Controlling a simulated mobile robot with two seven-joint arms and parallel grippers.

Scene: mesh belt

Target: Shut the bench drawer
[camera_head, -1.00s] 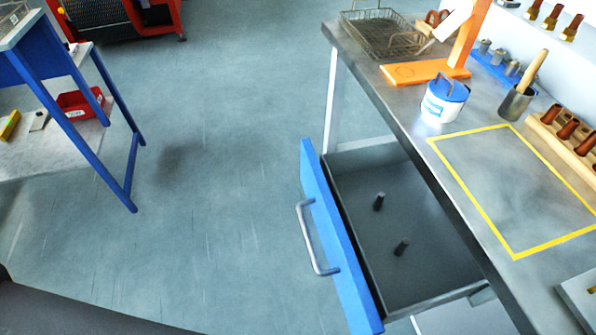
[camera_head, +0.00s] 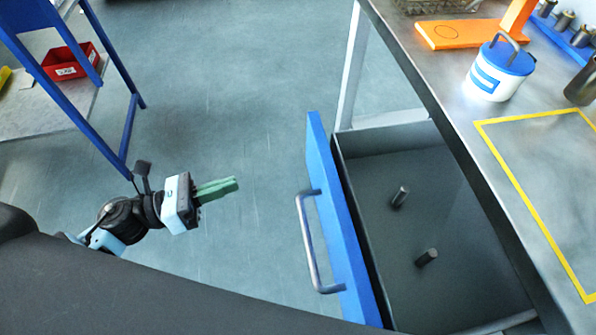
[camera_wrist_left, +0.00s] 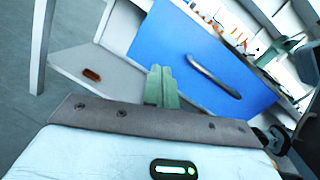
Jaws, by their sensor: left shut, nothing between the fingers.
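The bench drawer (camera_head: 438,180) stands pulled out from under the bench, with a blue front (camera_head: 335,215) and a grey bar handle (camera_head: 312,240). Two small dark cylinders (camera_head: 400,197) stand or lie inside it. My left gripper (camera_head: 236,183) is shut and empty, left of the drawer front and apart from it, its green fingers pointing towards the handle side. In the left wrist view the fingers (camera_wrist_left: 161,85) show in front of the blue drawer front (camera_wrist_left: 190,45), with the handle (camera_wrist_left: 214,77) to their right. My right gripper is not in view.
The bench top (camera_head: 470,125) bears a white pot with a blue lid (camera_head: 500,68), an orange stand (camera_head: 460,35) and a yellow taped outline. A blue-framed table (camera_head: 50,110) with a red bin (camera_head: 68,63) stands at the left. The floor between is clear.

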